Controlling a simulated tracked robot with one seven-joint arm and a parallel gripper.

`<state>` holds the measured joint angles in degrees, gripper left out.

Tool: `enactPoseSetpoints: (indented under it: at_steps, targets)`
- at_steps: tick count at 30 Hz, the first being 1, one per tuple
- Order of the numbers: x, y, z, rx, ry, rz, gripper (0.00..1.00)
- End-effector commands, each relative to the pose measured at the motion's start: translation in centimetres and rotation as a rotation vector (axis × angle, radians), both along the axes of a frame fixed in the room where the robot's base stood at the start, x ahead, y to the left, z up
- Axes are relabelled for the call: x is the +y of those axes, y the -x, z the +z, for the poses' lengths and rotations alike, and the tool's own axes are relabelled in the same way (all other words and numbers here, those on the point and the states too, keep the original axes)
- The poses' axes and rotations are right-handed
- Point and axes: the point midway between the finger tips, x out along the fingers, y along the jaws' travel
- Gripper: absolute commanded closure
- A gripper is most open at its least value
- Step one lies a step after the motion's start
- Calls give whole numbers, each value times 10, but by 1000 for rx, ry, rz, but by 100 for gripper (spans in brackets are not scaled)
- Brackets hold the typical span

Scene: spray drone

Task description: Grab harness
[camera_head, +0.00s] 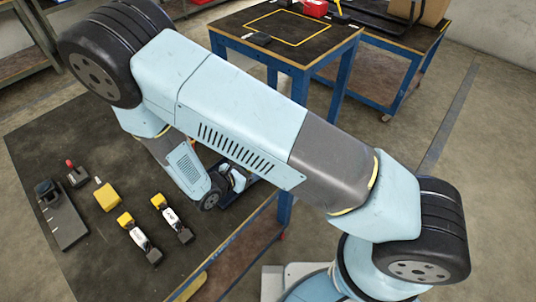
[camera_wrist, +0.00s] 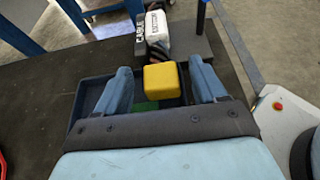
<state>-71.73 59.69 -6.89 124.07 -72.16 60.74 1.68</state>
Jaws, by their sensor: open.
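A harness with a yellow end block (camera_wrist: 161,80), a dark braided section and a white label (camera_wrist: 155,32) shows in the wrist view. Whether the block is at fingertip depth is hard to tell. In the head view, two similar harnesses (camera_head: 140,238) (camera_head: 172,218) lie on the dark table (camera_head: 60,135). My arm hides most of the gripper there.
A dark blue tray (camera_wrist: 82,103) with a green piece (camera_wrist: 146,105) lies beneath the fingers. A dark grey stand (camera_wrist: 196,47) is beside the harness. A yellow block (camera_head: 107,197) and a black device (camera_head: 62,222) sit at the table's left. Another workbench (camera_head: 235,35) stands behind.

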Motion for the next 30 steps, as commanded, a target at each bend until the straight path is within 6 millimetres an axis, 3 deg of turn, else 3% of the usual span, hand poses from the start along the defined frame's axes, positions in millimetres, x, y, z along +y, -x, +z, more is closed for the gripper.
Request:
enactPoseSetpoints:
  at_steps: [6,24,30]
  targets:
    - [0,0,0,0,0,0,31]
    - [0,0,0,0,0,0,88]
    - [0,0,0,0,0,0,90]
